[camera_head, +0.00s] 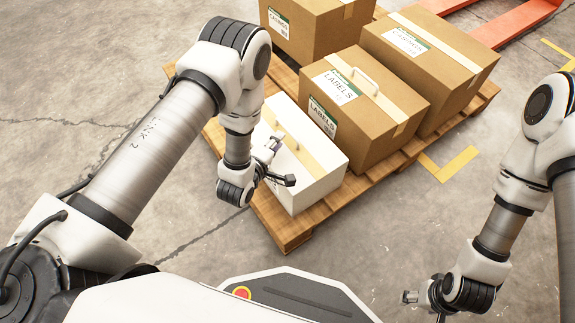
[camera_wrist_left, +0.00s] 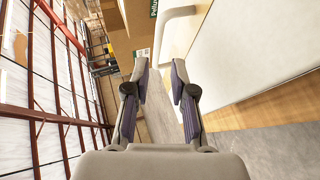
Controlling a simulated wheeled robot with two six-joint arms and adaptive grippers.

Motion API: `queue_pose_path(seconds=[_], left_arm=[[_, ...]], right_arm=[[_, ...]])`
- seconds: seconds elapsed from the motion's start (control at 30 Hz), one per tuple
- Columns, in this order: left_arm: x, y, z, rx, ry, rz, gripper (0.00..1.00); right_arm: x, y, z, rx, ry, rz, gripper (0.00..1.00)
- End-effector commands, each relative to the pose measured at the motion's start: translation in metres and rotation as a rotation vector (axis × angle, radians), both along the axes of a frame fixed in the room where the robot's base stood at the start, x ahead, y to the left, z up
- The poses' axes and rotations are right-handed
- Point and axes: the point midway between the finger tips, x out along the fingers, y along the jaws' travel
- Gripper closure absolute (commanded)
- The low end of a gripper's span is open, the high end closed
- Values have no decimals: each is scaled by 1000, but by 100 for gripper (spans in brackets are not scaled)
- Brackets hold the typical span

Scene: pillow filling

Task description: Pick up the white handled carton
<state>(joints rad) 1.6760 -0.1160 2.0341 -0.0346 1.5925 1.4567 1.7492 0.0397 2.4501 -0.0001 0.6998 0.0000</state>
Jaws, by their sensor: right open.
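The white handled carton (camera_head: 318,181) stands at the near corner of the wooden pallet, with a tan strip across its top. It also shows at the right of the left wrist view (camera_wrist_left: 255,45), with its pale handle (camera_wrist_left: 174,22) ahead of the fingers. My left gripper (camera_head: 282,162) is at the carton's left side in the head view, partly covering it. Its fingers (camera_wrist_left: 160,72) are spread with nothing between them, short of the handle. My right gripper (camera_head: 422,306) is open and empty, low over the floor at the bottom right, far from the carton.
An orange pallet jack (camera_head: 515,22) lies behind.

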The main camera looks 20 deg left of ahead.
Motion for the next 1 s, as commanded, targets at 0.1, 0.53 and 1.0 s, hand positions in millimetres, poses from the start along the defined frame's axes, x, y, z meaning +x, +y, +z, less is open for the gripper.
queue_pose_path(seconds=[0.1, 0.53, 1.0], left_arm=[[16, -3, -6, -11, -10, 2, 76], [70, -11, -24, -8, -5, 2, 76], [71, -10, -21, -8, -8, 2, 100]], right_arm=[[1, 0, -9, 0, -1, 0, 38], [0, 0, -43, 0, -1, 0, 38], [0, 0, -41, 0, -1, 0, 38]])
